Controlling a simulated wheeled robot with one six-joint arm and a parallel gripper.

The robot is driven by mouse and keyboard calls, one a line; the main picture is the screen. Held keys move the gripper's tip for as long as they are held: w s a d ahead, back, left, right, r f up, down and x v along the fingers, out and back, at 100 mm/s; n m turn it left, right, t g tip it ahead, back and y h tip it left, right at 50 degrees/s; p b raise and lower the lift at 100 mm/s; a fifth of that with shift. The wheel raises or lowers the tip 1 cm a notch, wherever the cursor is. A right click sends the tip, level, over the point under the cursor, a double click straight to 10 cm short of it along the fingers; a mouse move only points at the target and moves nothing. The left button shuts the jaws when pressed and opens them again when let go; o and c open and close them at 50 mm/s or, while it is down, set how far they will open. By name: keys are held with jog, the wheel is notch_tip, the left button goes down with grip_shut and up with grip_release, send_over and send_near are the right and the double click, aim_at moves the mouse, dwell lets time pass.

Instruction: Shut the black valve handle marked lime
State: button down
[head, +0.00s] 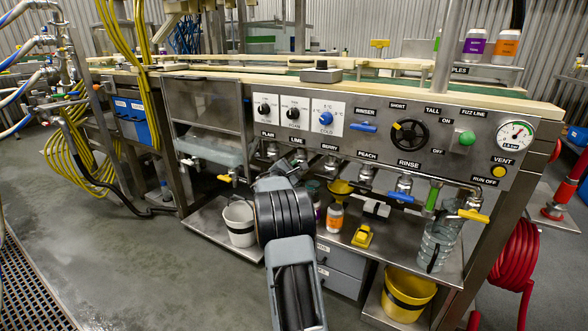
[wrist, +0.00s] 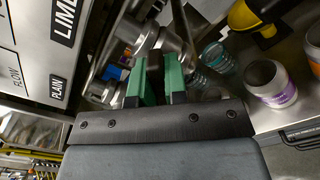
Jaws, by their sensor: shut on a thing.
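The LIME label (head: 298,141) is on the steel panel, with a metal valve (head: 300,155) below it. In the wrist view, the LIME label (wrist: 65,18) is at upper left and metal valve bodies (wrist: 145,38) are at the top. My gripper (wrist: 157,80) has its green fingers on either side of a dark handle (wrist: 154,85), closed on it under the panel. Most of the handle is hidden between the fingers, so its angle is hard to tell. In the head view, my arm covers the fingertips and handle.
Neighbouring valves, such as the peach one (head: 366,173), hang along the panel's lower edge. Below, the steel shelf (head: 335,240) holds cans and a yellow-topped item (head: 363,236). A white bucket (head: 240,224) stands left of my arm. Open floor lies at left.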

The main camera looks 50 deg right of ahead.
dwell(0.3)
jog(key=c, duration=1.1)
grip_release()
jog(key=shift+c, duration=0.2)
jog(key=p+v, duration=0.3)
jog(key=v, duration=1)
jog(key=shift+a+p, duration=0.3)
jog(key=shift+a, duration=0.1)
jog(key=shift+s, duration=0.1)
